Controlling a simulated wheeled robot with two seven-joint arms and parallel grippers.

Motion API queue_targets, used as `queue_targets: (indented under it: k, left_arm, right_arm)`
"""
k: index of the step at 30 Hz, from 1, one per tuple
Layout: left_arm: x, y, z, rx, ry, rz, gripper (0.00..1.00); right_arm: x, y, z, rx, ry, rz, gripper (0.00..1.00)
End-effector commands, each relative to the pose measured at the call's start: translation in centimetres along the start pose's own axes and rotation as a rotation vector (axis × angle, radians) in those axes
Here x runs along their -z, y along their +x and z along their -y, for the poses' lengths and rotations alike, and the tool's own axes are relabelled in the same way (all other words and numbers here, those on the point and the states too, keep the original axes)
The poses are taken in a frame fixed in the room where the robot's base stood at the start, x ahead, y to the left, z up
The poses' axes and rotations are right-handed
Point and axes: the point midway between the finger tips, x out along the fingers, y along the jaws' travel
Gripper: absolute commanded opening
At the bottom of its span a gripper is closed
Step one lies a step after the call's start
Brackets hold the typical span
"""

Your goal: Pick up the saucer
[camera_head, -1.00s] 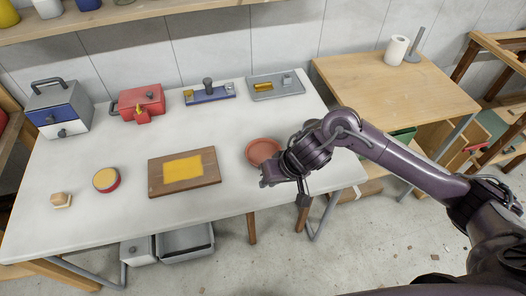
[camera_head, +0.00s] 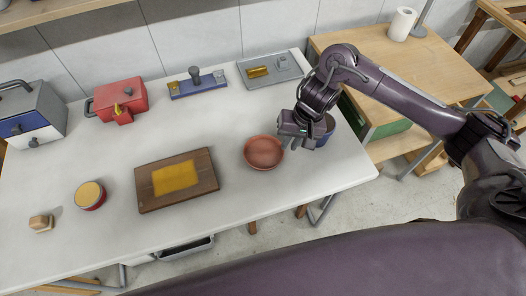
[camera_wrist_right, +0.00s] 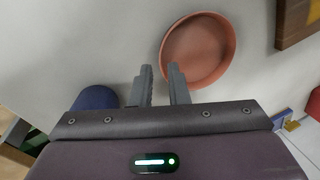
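The saucer, a round reddish-brown shallow dish (camera_head: 264,153), lies on the right part of the white table. It also shows in the right wrist view (camera_wrist_right: 199,48), empty and whole. My right gripper (camera_head: 286,141) is just right of the saucer, over the table. My left gripper is not in view.
A dark blue pot (camera_head: 327,131) stands right behind my right gripper, partly hidden by it. A wooden board (camera_head: 204,181) with a yellow patch lies left of the saucer. A grey tray (camera_head: 283,82) lies behind. The table's front edge is clear.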

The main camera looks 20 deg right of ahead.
Motion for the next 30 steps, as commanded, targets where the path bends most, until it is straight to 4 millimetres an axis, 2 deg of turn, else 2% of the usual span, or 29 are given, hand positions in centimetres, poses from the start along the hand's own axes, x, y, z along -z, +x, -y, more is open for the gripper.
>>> queue_targets:
  k: [4,11,17,21,30]
  left_arm:
    - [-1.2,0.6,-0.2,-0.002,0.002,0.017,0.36]
    - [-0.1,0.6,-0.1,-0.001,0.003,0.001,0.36]
    - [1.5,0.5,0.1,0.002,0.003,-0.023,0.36]
    - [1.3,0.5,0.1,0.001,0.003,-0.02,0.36]
    - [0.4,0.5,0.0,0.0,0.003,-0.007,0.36]
  right_arm:
    - [-0.1,1.8,0.1,0.002,0.0,0.002,0.15]
    - [-0.1,4.7,0.2,0.0,-0.002,-0.001,0.15]
    - [0.0,4.8,0.2,0.0,-0.003,-0.003,0.15]
    - [0.0,4.8,0.2,0.0,-0.003,-0.003,0.0]
    - [0.0,4.8,0.2,-0.001,-0.003,-0.003,0.0]
